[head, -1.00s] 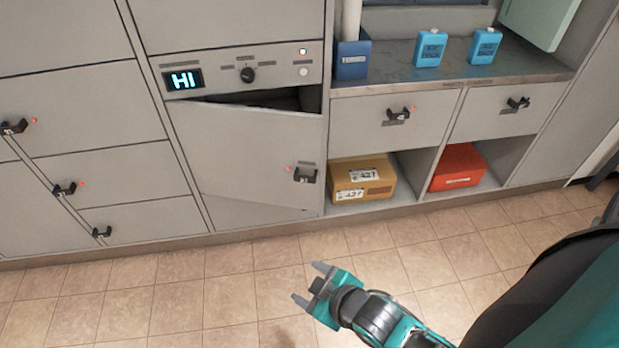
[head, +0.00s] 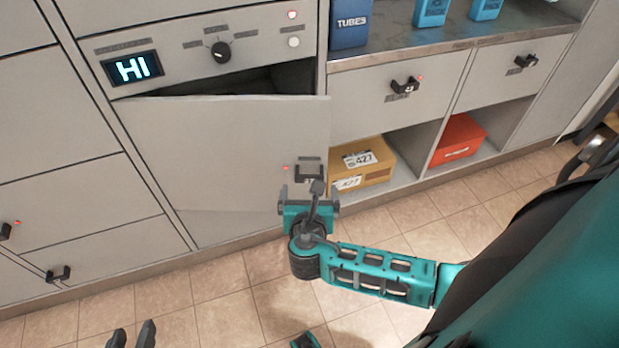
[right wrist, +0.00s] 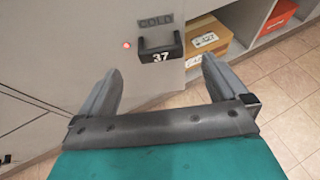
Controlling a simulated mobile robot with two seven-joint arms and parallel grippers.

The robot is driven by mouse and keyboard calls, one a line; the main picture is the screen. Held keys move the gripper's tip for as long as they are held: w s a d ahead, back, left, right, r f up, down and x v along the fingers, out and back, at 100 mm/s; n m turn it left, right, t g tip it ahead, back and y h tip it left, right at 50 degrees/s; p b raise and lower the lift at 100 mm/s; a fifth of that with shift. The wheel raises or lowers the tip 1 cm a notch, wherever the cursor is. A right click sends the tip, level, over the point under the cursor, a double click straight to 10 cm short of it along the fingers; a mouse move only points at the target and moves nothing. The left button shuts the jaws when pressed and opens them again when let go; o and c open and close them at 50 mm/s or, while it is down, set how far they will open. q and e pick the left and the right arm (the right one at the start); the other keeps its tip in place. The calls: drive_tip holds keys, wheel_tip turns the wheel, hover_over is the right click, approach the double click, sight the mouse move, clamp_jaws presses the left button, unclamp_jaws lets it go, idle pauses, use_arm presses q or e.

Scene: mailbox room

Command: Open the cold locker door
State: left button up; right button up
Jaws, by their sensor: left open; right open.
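The cold locker door (head: 235,150) is a grey panel standing ajar, with a dark gap along its top edge. Its dark handle (head: 309,172) is at its right side, beside a small red light; in the right wrist view the handle (right wrist: 160,50) is marked 37 under a COLD label. My right gripper (head: 310,200) is open just in front of and below the handle in the head view. In the right wrist view the handle shows beyond and between its open fingers, apart from them. My left gripper (head: 131,335) is open, only its fingertips showing at the bottom left.
Above the door is a panel with an HI display (head: 132,68) and a black knob (head: 221,51). To the right, open bays hold a cardboard box (head: 375,160) and a red box (head: 458,138) below closed drawers. Tiled floor (head: 230,290) lies in front.

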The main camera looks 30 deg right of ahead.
sight(310, 178)
drive_tip(key=b+x, duration=0.2)
drive_tip(key=x, duration=0.6)
drive_tip(key=shift+f, duration=0.1)
drive_tip(key=shift+w+d+f, duration=0.15)
drive_tip(key=shift+w+d, duration=0.05)
drive_tip(key=shift+w, duration=0.15)
drive_tip(key=c, duration=1.4)
drive_tip(key=shift+s+a, duration=0.1)
drive_tip(key=shift+s, duration=0.1)
